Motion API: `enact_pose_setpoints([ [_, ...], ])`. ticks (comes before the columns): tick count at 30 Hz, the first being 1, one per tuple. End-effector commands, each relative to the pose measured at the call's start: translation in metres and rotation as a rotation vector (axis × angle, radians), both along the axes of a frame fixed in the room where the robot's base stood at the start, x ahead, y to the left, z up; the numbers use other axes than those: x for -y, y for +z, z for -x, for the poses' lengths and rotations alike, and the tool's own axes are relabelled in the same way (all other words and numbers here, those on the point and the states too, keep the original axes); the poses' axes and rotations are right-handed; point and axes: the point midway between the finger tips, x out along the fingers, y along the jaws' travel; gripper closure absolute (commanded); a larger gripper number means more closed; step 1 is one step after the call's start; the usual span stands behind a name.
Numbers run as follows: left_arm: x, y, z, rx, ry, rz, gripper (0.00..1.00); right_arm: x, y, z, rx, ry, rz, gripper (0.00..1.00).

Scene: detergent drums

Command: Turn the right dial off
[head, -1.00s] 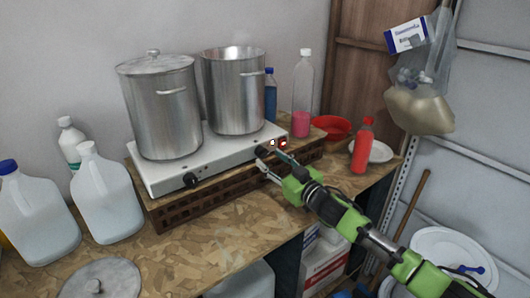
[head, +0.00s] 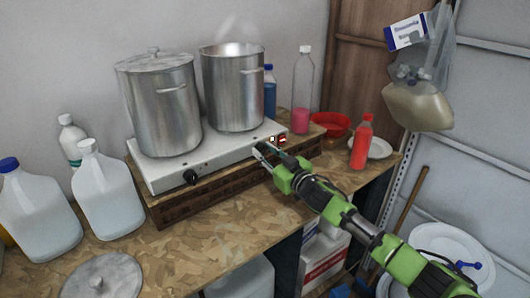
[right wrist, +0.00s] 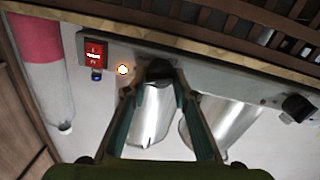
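The white two-burner hot plate (head: 225,160) stands on a brown crate-like base. Its right dial (right wrist: 160,72) is black and sits between my right gripper's fingertips in the right wrist view; in the head view the fingers hide it. My right gripper (head: 262,150) is at the hot plate's front right, its fingers parted around the dial. A gap shows between the dial and the left-hand finger in the wrist view. The left dial (head: 191,177) is black and free; it also shows in the wrist view (right wrist: 298,107). My left gripper is not in view.
A lidded pot (head: 160,110) and an open, steaming pot (head: 234,95) stand on the burners. A red switch (right wrist: 95,52) and a glowing lamp (right wrist: 122,70) are beside the right dial. A pink-filled bottle (head: 302,95) and red bottle (head: 361,145) stand to the right.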

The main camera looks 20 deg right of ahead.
Motion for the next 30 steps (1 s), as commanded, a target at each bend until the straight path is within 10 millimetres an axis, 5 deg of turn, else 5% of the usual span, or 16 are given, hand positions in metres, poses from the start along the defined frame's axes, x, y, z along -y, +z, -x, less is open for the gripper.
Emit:
enact_pose_setpoints([
  [14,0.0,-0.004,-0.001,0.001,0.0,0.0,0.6,0.0,-0.001,0.0,0.052,-0.001,0.143,0.96],
  [30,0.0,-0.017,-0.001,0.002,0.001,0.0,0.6,-0.001,-0.003,0.0,0.223,0.0,0.613,0.96],
])
